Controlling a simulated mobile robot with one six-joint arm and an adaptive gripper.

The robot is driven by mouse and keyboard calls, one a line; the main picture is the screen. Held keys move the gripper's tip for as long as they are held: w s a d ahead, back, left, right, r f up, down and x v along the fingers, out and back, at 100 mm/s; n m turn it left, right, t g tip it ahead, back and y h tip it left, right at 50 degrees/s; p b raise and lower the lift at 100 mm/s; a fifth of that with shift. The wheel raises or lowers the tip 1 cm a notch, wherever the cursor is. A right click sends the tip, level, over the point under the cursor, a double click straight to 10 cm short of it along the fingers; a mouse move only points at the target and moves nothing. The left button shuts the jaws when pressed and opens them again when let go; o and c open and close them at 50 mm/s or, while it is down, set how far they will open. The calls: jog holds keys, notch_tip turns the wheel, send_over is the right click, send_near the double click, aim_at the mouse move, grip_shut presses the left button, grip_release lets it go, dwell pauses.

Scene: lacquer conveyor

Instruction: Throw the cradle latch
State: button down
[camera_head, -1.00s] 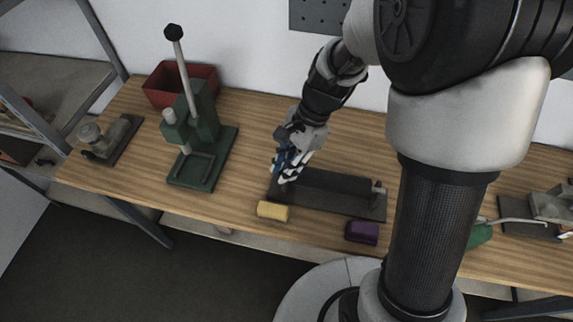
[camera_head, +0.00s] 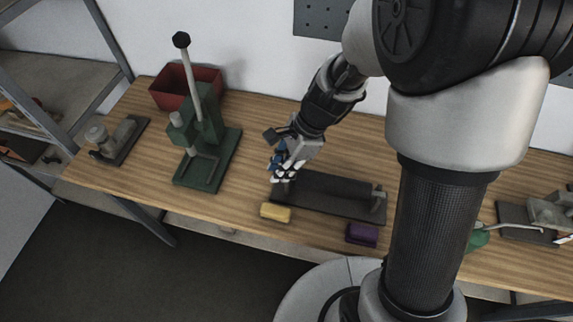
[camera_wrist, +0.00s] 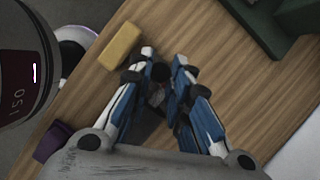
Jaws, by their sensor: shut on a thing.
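The cradle (camera_head: 345,208) is a dark grey base with a long dark roller-like body (camera_head: 335,187), lying on the wooden bench. My gripper (camera_head: 279,178) is at its left end, pointing down, with blue and white fingers. In the wrist view, my gripper's fingertips (camera_wrist: 164,60) stand a little apart, with a small dark part, the cradle latch (camera_wrist: 157,95), between them. The gripper is shut on this part. The fingers hide most of the latch in the head view, so its exact position cannot be told.
A yellow block (camera_head: 275,213) and a purple block (camera_head: 361,234) lie at the bench's front edge beside the cradle. A green lever press (camera_head: 207,160) stands to the left, with a red bin (camera_head: 185,85) behind it. Bare wood lies between press and cradle.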

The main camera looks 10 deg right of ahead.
jog(key=m, duration=0.1)
jog(key=w+a+m+t+p, duration=0.1)
jog(key=shift+a+r+m, duration=0.1)
jog(key=shift+a+m, duration=0.05)
jog(key=shift+m, duration=0.25)
jog(key=shift+w+a+m+t+h+p, duration=0.3)
jog(key=shift+w+m+t+p, duration=0.3)
jog(key=shift+m, duration=0.85)
jog(key=shift+w+a+m+t+h+p, duration=0.35)
jog(key=shift+w+m, duration=0.4)
jog(key=shift+m, duration=0.65)
jog(key=shift+w+a+m+t+h+p, duration=0.35)
jog(key=shift+w+m+t, duration=0.3)
jog(key=shift+m, duration=0.8)
jog(key=shift+w+d, duration=0.1)
jog(key=shift+d, duration=0.05)
jog(key=c, duration=1.6)
grip_release()
jog(key=shift+o, duration=0.8)
